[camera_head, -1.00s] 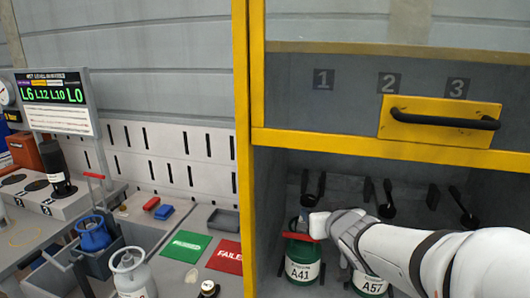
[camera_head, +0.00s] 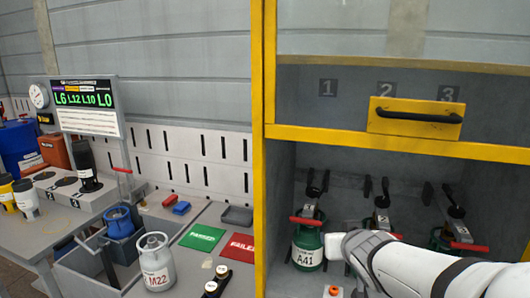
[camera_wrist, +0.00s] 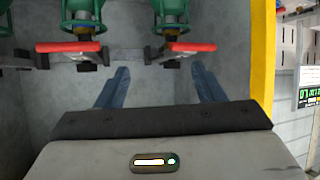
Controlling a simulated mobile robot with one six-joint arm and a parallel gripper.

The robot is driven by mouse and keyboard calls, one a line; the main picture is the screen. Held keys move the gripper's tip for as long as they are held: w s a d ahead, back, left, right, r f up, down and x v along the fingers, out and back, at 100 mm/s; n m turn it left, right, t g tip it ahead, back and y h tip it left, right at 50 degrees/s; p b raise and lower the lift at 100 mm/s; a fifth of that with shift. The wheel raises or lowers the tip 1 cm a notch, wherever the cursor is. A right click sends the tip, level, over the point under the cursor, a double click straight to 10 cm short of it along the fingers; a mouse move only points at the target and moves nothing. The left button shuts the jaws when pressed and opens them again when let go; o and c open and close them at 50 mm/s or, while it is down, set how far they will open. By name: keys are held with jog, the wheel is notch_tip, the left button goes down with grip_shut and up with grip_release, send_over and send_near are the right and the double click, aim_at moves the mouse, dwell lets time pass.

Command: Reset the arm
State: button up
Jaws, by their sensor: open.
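My arm reaches in from the right in the head view, where my gripper's fingers cannot be made out. In the wrist view my gripper (camera_wrist: 160,85) is open, with two blue fingers apart and nothing between them. A green cylinder labelled A41 (camera_head: 307,252) stands upright in the yellow-framed cabinet, left of my arm's white end. Its red handle (camera_head: 306,221) is on top. Two more valve tops with red handles show to the right; my arm hides most of their cylinders. In the wrist view, two red handles (camera_wrist: 68,46) (camera_wrist: 188,47) lie beyond the fingertips, apart from them.
The cabinet's yellow frame (camera_head: 263,150) and raised door with a black handle (camera_head: 418,114) bound the space.

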jog(key=s+a+f+g, duration=0.1)
jog(key=s+f+g, duration=0.2)
jog(key=s, duration=0.6)
jog(key=s+a+f+g, duration=0.1)
jog(key=s+f+g, duration=0.3)
jog(key=s, duration=0.5)
jog(key=shift+s+a+g, duration=0.15)
jog(key=shift+s+g, duration=0.25)
jog(key=shift+g, duration=0.8)
jog(key=shift+r, duration=0.1)
